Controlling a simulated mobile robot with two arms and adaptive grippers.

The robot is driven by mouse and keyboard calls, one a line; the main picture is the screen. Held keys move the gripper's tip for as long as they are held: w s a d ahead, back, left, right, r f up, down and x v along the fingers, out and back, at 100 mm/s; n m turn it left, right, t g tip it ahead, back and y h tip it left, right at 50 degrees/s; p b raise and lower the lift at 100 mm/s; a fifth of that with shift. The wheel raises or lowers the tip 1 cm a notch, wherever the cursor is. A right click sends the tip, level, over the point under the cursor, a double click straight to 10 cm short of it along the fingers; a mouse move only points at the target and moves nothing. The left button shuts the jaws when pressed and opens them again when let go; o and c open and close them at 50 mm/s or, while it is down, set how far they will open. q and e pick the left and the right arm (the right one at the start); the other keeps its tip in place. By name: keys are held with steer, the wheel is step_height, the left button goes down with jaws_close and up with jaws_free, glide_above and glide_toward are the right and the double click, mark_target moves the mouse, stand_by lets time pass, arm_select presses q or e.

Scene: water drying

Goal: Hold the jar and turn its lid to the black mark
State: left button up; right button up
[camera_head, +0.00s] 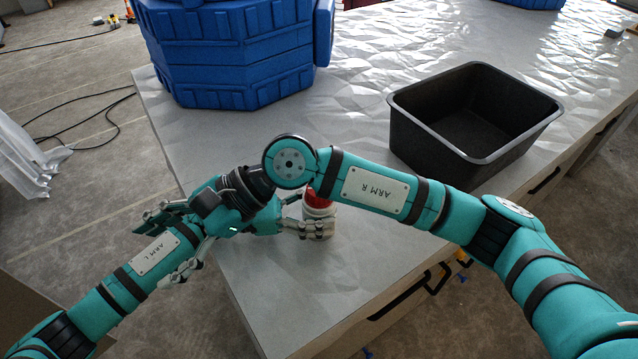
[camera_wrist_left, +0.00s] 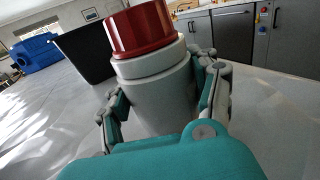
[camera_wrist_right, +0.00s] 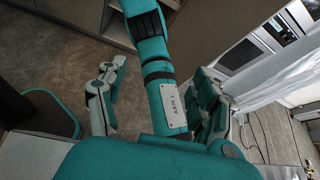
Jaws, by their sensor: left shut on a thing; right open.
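The jar (camera_head: 319,213) stands on the table near its front edge, pale grey with a red lid (camera_head: 318,199). In the left wrist view the jar (camera_wrist_left: 158,98) fills the space between the fingers, its lid (camera_wrist_left: 142,30) on top above a pale collar. My left gripper (camera_head: 313,226) is shut on the jar's body, below the lid. My right gripper (camera_head: 158,250) is open, to the left of the jar, with its fingers on either side of my left forearm. It is empty, and whether it touches the forearm is unclear. I see no black mark in any view.
A black open bin (camera_head: 422,143) stands on the table right of the jar. A large blue ribbed container (camera_head: 235,60) stands at the back left. My right arm crosses above the jar's side of the table. The front left tabletop is mostly clear.

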steer(key=w+d+r+n+t+h, duration=0.35)
steer(key=w+d+n+h, duration=0.35)
steer(key=d, duration=0.4)
steer(key=w+d+r+n+t+h, duration=0.2)
steer(key=w+d+r+n+h, duration=0.25)
steer(key=w+d, duration=0.45)
steer(key=f, duration=0.4)
steer(key=d+f, duration=0.1)
steer(key=f, duration=0.7)
steer(key=shift+s+d+f, duration=0.15)
steer(key=shift+s+f, duration=0.1)
steer(key=c, duration=1.2)
steer(key=shift+m, duration=0.25)
